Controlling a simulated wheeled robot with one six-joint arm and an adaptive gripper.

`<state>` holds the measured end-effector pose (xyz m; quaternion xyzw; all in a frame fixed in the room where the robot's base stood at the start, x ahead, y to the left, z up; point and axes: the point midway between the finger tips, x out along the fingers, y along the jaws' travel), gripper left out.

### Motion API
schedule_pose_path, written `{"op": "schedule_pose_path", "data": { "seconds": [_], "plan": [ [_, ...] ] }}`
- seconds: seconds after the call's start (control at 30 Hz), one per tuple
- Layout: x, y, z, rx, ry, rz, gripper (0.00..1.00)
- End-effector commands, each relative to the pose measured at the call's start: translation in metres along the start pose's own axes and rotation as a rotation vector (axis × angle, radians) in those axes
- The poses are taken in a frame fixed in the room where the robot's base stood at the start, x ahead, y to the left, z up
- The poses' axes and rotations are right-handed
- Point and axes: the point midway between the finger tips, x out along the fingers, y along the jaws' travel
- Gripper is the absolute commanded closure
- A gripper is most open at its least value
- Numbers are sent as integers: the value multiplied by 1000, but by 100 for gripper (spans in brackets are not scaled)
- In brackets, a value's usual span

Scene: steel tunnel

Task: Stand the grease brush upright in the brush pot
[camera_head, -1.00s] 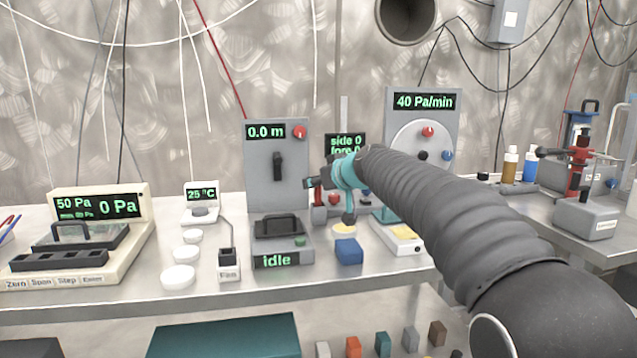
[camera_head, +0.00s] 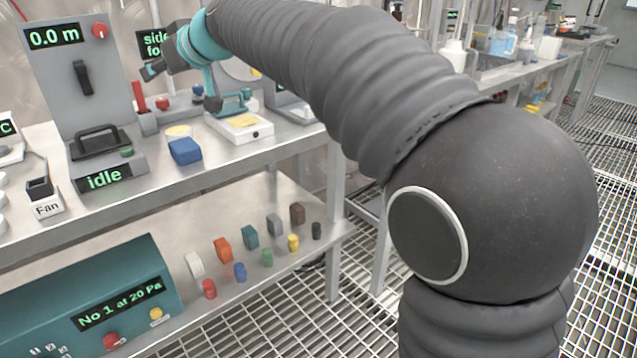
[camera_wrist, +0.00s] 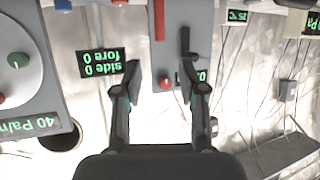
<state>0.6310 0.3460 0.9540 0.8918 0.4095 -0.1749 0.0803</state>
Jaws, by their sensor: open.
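My gripper (camera_head: 151,69) is at the end of the raised arm, in front of the instrument panels at the back of the bench. In the wrist view, its two fingers (camera_wrist: 159,78) are spread apart with nothing between them. That view is upside down and looks toward the panels and the wall. I cannot make out the grease brush or the brush pot in either current view. My arm covers part of the bench's right side in the head view.
Several small coloured blocks and a teal unit (camera_head: 90,295) are on the lower shelf.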

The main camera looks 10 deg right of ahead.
Motion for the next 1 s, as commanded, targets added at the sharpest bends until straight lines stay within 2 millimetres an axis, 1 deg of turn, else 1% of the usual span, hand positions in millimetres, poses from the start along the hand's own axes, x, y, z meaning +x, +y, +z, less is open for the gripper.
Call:
{"op": "schedule_pose_path", "data": {
  "seconds": [0.07, 0.13, 0.17, 0.27, 0.37, 0.4, 0.47, 0.5, 0.57, 0.6, 0.67, 0.7, 0.77, 0.8, 0.9, 1.0],
  "plan": [
    [-2, 1, 2, 2, -4, 3, 59],
    [-11, 4, 8, 11, -18, 13, 59],
    [-18, 5, 12, 18, -28, 20, 59],
    [-50, 13, 40, 57, -85, 59, 59],
    [-93, 20, 83, 118, -166, 118, 59],
    [-111, 22, 103, 145, -201, 145, 59],
    [-138, 23, 132, 187, -250, 187, 59],
    [-155, 23, 153, 215, -284, 215, 59],
    [-181, 21, 185, 258, -331, 261, 59],
    [-198, 19, 207, 287, -364, 292, 59],
    [-223, 15, 241, 332, -411, 341, 59],
    [-239, 12, 263, 362, -441, 376, 59],
    [-262, 6, 298, 408, -485, 428, 59],
    [-276, 1, 320, 436, -512, 461, 59],
    [-306, -10, 368, 500, -570, 540, 59],
    [-326, -20, 405, 547, -612, 600, 59]
  ]
}}
